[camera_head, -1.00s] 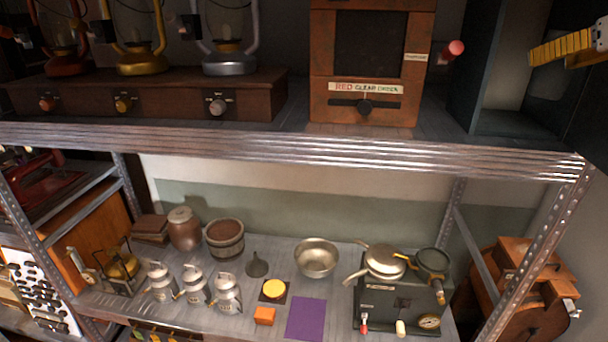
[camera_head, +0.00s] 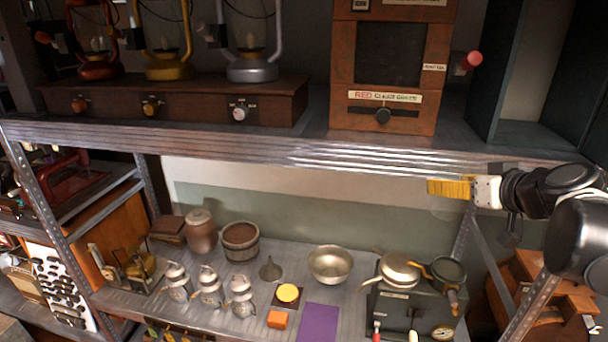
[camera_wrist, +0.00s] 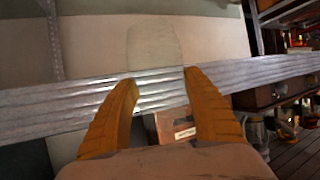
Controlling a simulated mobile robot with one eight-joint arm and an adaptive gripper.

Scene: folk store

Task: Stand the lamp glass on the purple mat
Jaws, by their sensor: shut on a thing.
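My gripper (camera_head: 436,188) is at the right of the head view, just in front of the upper shelf's edge. In the wrist view its yellow fingers (camera_wrist: 160,82) are apart, shut on the clear lamp glass (camera_wrist: 154,46), which shows only as a faint outline beyond the fingertips. In the head view the glass is barely visible, a faint trace just below the fingers. The purple mat (camera_head: 318,323) lies flat and bare on the lower shelf, below and left of my gripper, cut off by the picture's bottom edge.
The upper shelf's metal edge (camera_head: 250,145) runs above the lower shelf. On the lower shelf, an orange block (camera_head: 278,319), a yellow disc (camera_head: 288,293) and a metal bowl (camera_head: 330,264) are near the mat. A dark stove with pans (camera_head: 402,308) stands right of it.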

